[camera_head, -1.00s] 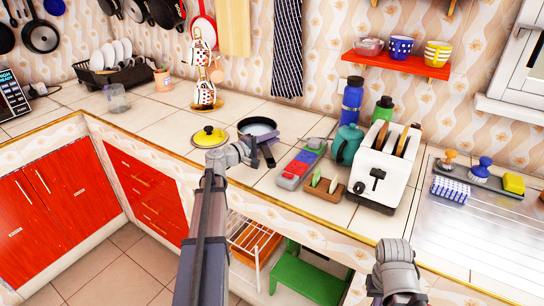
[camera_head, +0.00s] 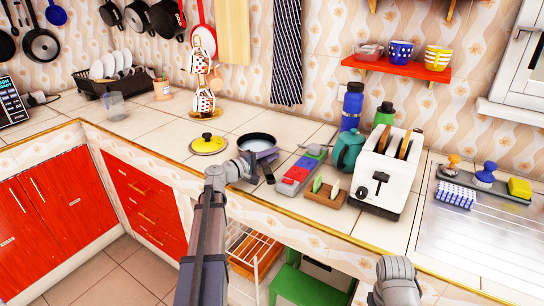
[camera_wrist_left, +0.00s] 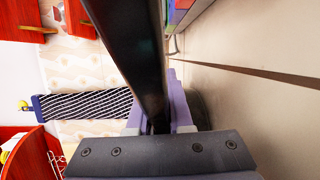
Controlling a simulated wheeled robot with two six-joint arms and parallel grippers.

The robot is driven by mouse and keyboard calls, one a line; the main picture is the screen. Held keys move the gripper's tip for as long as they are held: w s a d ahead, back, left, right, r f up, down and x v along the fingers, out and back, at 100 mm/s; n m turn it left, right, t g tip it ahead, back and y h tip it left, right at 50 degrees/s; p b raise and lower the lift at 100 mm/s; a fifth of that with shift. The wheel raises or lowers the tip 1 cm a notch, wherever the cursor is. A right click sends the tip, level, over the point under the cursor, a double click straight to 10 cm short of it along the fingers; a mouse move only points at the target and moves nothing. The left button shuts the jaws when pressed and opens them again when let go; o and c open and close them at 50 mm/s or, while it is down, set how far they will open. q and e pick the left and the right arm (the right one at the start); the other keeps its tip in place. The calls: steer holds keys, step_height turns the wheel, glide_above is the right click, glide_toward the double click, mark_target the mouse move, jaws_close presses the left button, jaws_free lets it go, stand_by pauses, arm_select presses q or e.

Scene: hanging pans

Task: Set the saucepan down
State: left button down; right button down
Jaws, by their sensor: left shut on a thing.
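The saucepan (camera_head: 257,142), dark with a pale inside, is upright at the counter near the front edge, between the yellow lid (camera_head: 208,145) and the red-and-grey box (camera_head: 298,172). I cannot tell whether its base touches the counter. My left gripper (camera_head: 258,163) is shut on the saucepan's black handle, which points toward me. In the left wrist view the handle (camera_wrist_left: 128,45) runs between the purple fingers (camera_wrist_left: 156,118). The fingers partly hide the pan body. My right arm shows at the bottom right, but its gripper is out of view.
Right of the box stand a small wooden rack (camera_head: 326,193), a teal teapot (camera_head: 347,150) and a white toaster (camera_head: 387,175). A cup stand (camera_head: 203,100) is behind the lid. A green stool (camera_head: 297,286) is below.

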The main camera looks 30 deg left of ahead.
arm_select(q)
steer(key=c, duration=0.8)
jaws_free()
steer(key=v, duration=1.2)
steer(key=shift+r+p, duration=0.15)
steer(key=shift+p, duration=0.25)
